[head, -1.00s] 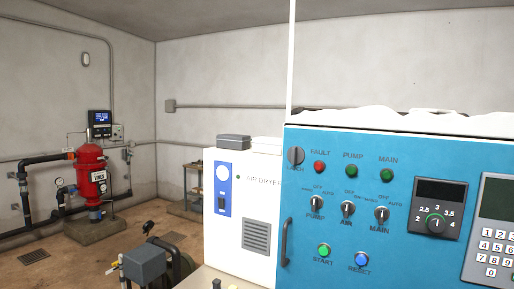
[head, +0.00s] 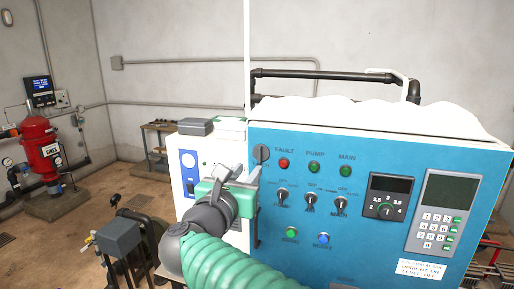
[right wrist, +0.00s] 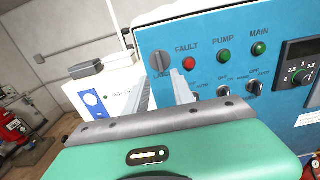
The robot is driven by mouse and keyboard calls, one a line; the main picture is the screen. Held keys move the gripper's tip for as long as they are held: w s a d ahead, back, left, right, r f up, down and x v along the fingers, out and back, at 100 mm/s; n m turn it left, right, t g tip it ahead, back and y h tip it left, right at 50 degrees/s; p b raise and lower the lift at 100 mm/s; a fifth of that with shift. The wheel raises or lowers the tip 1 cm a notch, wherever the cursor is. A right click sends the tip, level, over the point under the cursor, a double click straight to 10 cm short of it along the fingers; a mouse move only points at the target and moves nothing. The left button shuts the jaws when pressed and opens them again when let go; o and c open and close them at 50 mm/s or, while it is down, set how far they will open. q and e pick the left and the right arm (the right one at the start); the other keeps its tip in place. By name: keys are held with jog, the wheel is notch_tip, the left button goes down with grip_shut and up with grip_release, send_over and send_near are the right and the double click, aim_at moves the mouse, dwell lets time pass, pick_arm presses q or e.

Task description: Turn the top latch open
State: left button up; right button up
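The top latch (head: 261,154) is a round grey knob at the upper left corner of the blue panel (head: 345,250). It also shows in the right wrist view (right wrist: 160,62), with its grip bar roughly upright. My right gripper (head: 240,172) is in front of the panel's left edge, just below and left of the latch in the head view. Its two grey fingers are apart with nothing between them. In the right wrist view the fingers (right wrist: 164,92) point toward the panel just below the latch and look clear of it. My left gripper is not in view.
Right of the latch are the red fault lamp (head: 284,163) and green lamps. Selector switches (head: 281,196) sit below them. A dark handle (head: 256,228) runs down the panel's left side. The white air dryer (head: 185,205) stands behind on the left.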

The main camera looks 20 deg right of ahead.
aim_at(258, 157)
jog(key=p+x, duration=0.1)
jog(key=x, duration=0.1)
jog(key=p+x, duration=0.1)
jog(key=x, duration=0.1)
jog(key=p+x, duration=0.1)
jog(key=x, duration=0.1)
jog(key=shift+w+r, duration=0.15)
jog(key=shift+r, duration=0.2)
jog(key=shift+w+d+f, duration=0.1)
jog(key=shift+w+d, duration=0.05)
jog(key=shift+w, duration=0.05)
jog(key=shift+w+d+f, duration=0.2)
jog(key=shift+d, duration=0.1)
jog(key=c, duration=0.5)
jog(key=shift+s+r, duration=0.1)
grip_shut()
